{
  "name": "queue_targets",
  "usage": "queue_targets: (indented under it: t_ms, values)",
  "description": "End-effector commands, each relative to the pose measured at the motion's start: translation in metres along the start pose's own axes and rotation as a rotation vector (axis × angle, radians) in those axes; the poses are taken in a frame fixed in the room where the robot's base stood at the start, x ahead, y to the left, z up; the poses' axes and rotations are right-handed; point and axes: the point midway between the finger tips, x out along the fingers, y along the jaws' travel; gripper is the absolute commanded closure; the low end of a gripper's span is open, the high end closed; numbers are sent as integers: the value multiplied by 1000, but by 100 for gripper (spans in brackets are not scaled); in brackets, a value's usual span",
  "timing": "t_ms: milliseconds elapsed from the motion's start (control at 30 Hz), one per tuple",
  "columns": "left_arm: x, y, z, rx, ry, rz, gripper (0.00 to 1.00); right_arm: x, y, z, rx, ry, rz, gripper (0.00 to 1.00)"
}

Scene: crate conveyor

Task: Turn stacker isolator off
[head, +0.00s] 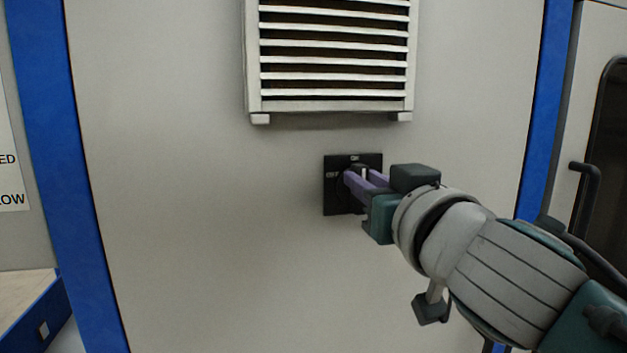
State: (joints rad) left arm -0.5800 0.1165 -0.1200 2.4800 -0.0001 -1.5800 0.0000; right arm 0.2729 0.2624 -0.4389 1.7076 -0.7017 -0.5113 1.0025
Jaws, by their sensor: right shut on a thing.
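The stacker isolator (333,203) is a small square black plate with white lettering, mounted on the pale cabinet panel below a vent. Its dark knob, with a light mark on it, sits in the middle of the plate and is partly hidden by my right gripper (358,181). My right gripper reaches in from the right with its purple fingers on the knob, and it is shut on the knob. The knob's light mark looks close to upright, near the upper lettering. My left gripper is not in view.
A louvred vent (334,105) sticks out from the panel just above the isolator. Blue posts (62,150) frame the panel on both sides. A dark handle (588,180) stands out at the right. The panel left of and below the isolator is bare.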

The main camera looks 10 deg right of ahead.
Motion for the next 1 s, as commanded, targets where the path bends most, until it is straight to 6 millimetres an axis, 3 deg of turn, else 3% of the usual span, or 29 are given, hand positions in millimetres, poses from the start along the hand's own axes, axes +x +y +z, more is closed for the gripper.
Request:
queue_targets:
  t_ms: [467,1000]
  values:
    - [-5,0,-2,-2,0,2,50,0,-2,-1,-117,0,0,100]
    - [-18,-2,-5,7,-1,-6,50,0,-9,2,-603,-1,1,100]
